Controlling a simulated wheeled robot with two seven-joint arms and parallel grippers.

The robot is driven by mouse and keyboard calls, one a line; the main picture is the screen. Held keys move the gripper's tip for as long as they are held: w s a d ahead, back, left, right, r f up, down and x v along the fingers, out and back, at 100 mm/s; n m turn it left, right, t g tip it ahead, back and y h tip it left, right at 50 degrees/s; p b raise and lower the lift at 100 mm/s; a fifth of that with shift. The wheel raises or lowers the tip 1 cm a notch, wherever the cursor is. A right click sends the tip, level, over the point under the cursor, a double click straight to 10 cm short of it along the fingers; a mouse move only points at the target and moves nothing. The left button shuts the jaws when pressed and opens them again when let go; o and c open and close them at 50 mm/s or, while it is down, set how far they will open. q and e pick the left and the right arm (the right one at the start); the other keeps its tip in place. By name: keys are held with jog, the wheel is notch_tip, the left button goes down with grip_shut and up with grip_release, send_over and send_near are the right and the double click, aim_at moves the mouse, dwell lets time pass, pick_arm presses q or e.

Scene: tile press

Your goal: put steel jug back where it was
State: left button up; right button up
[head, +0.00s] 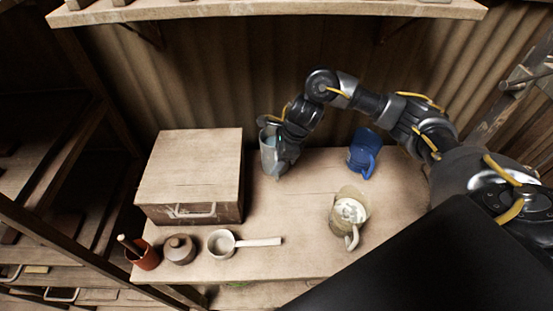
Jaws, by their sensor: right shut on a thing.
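The steel jug (268,154) is grey and stands upright at the back of the wooden table, just right of the wooden box. I cannot tell whether its base touches the table. My right gripper (285,150) is at the jug's right side and shut on it. The gripper and wrist cover part of that side of the jug, and the fingertips are hard to make out. My left gripper is not in the head view.
A wooden box (190,168) with a handle stands left of the jug. A blue jug (361,158) and a beige jug (347,208) stand to the right. A saucepan (221,243), lidded pot (180,250) and red-brown cup (146,259) line the front left. The table's (290,222) middle is clear.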

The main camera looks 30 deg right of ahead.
jog(key=shift+r, duration=0.1)
jog(key=o, duration=1.4)
jog(key=shift+s, duration=0.1)
jog(key=shift+r, duration=0.1)
jog(key=v, duration=1.1)
jog(key=shift+r, duration=0.35)
jog(key=shift+d, duration=0.1)
